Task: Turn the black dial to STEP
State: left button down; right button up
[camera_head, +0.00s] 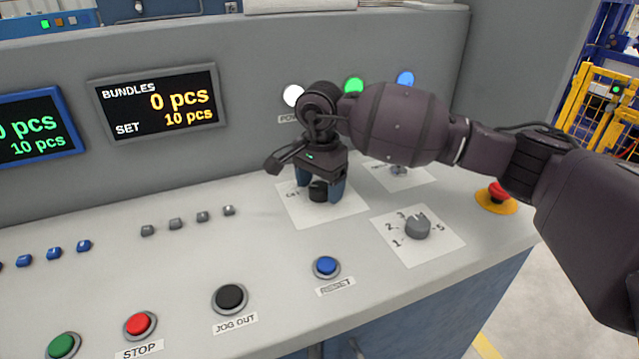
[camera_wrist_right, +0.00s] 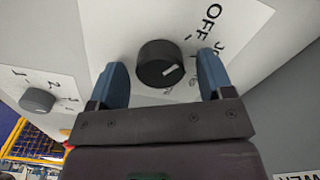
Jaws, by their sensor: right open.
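The black dial (camera_head: 318,192) sits on a white label plate (camera_head: 350,207) on the sloped console, behind the grey numbered dial. My right gripper (camera_head: 319,187) points down over it, with one blue finger on each side. In the right wrist view the black dial (camera_wrist_right: 157,62) lies between the open fingers, with visible gaps to both. Its white pointer mark points toward the right finger. The word OFF shows at upper right; other lettering is partly hidden by the right finger. I cannot read STEP in either view. My left gripper is not in view.
A grey numbered dial (camera_head: 418,228) stands in front and right. A red emergency button (camera_head: 498,193) on yellow is further right. A blue button (camera_head: 326,266), a black JOG OUT button (camera_head: 230,298) and a red STOP button (camera_head: 140,323) line the front. Lamps and displays are behind.

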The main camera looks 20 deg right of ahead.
jog(key=c, duration=0.9)
jog(key=shift+r, duration=0.1)
